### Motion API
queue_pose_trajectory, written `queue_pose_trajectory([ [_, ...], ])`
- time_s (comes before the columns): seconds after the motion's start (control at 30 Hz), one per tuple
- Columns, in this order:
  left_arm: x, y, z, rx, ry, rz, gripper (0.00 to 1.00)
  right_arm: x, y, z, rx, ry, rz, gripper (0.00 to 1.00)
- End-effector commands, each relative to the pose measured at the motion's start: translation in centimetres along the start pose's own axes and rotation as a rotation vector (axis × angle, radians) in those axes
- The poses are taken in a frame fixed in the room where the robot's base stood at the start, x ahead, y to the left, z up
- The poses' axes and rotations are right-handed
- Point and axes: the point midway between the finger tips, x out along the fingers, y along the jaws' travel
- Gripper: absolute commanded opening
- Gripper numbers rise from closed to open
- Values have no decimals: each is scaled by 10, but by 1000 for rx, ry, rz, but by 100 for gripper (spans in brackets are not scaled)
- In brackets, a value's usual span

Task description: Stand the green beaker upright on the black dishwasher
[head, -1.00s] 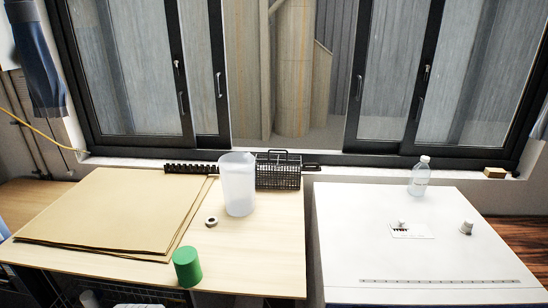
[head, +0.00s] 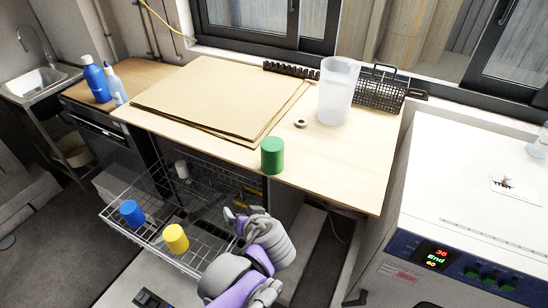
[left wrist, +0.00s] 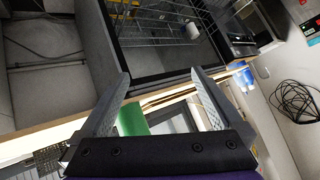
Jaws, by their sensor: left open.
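The green beaker (head: 272,155) stands at the front edge of the wooden counter (head: 350,165). Its upper end looks closed, so it seems upside down. My left gripper (head: 234,215) is below and left of it, in front of the counter, apart from it. In the left wrist view the jaws (left wrist: 160,76) are open and empty; the beaker (left wrist: 132,118) shows beyond them, partly hidden by a finger. A dark front with a pulled-out wire rack (head: 120,210) is under the counter; I cannot tell for sure which part is the dishwasher.
A blue cup (head: 131,213) and a yellow cup (head: 176,238) are in the rack. Brown sheets (head: 215,100), a tape roll (head: 300,123), a translucent jug (head: 338,90) and a black basket (head: 380,90) are on the counter. A white machine (head: 460,200) is at right.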

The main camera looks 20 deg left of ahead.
Motion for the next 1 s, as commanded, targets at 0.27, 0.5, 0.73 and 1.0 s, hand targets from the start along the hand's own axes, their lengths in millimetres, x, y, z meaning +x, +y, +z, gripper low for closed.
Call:
queue_pose_trajectory([
  [0.27,2,65,-85,-259,492,-89,100,26,0,18,0,-11,0,40],
  [0.5,-11,92,-112,-359,679,-49,100,31,0,21,0,-13,0,40],
  [0.73,16,86,-134,-364,685,-50,100,30,0,21,0,-13,0,40],
  [1.0,34,81,-148,-363,684,-49,100,30,0,21,0,-13,0,40],
])
